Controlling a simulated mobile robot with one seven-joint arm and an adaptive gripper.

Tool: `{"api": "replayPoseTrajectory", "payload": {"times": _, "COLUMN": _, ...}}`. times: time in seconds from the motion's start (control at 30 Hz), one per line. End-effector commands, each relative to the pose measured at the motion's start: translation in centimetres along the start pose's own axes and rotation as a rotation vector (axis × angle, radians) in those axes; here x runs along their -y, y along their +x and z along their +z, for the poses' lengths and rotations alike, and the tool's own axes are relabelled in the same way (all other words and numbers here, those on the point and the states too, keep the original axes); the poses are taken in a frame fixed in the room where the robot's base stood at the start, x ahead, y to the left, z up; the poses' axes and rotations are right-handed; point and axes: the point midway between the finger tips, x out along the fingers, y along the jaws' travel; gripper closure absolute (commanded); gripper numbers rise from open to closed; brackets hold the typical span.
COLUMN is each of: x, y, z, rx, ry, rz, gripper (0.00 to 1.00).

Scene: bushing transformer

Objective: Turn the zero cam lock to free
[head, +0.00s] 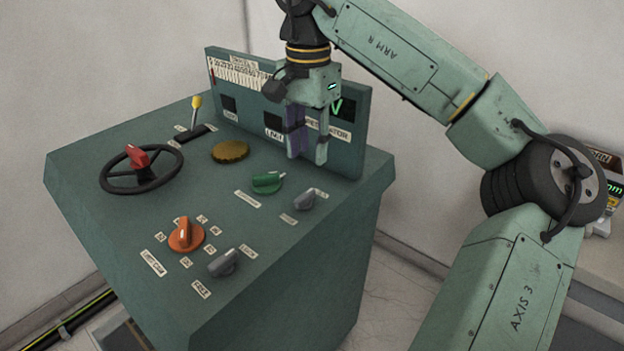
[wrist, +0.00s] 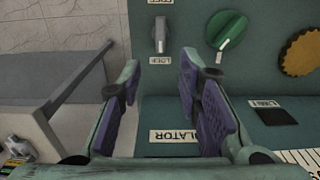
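A grey lock knob (head: 305,201) sits on the console's right side beside a green knob (head: 267,182). In the wrist view this grey knob (wrist: 160,34) shows a white mark pointing down toward a small label (wrist: 160,60) that seems to read LOCK. A second grey knob (head: 223,262) sits beside an orange knob (head: 186,234) at the front. The small labels are too blurred to tell for certain which lock is the zero cam's. My gripper (head: 309,155) is open and empty, fingers pointing down, above the console's back right, behind the first grey knob and apart from it.
A black handwheel (head: 141,180) with a red grip, a yellow-tipped lever (head: 196,110) and a brass cap (head: 230,151) stand on the console's left and back. An upright instrument panel (head: 352,113) rises close behind my gripper. The console's right edge drops to open floor.

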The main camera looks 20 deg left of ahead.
Motion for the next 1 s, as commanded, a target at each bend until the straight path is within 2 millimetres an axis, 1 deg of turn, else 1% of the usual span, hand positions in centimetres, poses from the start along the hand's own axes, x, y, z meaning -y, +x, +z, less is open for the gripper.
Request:
{"api": "replayPoseTrajectory", "payload": {"times": 0.03, "x": 0.0, "y": 0.9, "z": 0.1, "rx": 0.006, "ry": -0.004, "rz": -0.001, "gripper": 0.68}}
{"api": "replayPoseTrajectory", "payload": {"times": 0.3, "x": 0.0, "y": 5.8, "z": 0.1, "rx": 0.005, "ry": -0.003, "rz": -0.001, "gripper": 0.68}}
{"api": "replayPoseTrajectory", "payload": {"times": 0.5, "x": 0.0, "y": 8.3, "z": 0.1, "rx": 0.004, "ry": 0.000, "rz": -0.002, "gripper": 0.68}}
{"api": "replayPoseTrajectory", "payload": {"times": 0.63, "x": 0.1, "y": 9.0, "z": 0.1, "rx": 0.002, "ry": -0.001, "rz": -0.003, "gripper": 0.68}}
{"api": "replayPoseTrajectory", "payload": {"times": 0.87, "x": 0.1, "y": 9.1, "z": 0.1, "rx": 0.002, "ry": 0.000, "rz": -0.003, "gripper": 0.68}}
{"api": "replayPoseTrajectory", "payload": {"times": 0.9, "x": 0.1, "y": 9.1, "z": 0.1, "rx": 0.002, "ry": 0.000, "rz": -0.003, "gripper": 0.69}}
{"api": "replayPoseTrajectory", "payload": {"times": 1.0, "x": 0.1, "y": 9.1, "z": 0.1, "rx": 0.002, "ry": 0.000, "rz": -0.003, "gripper": 0.76}}
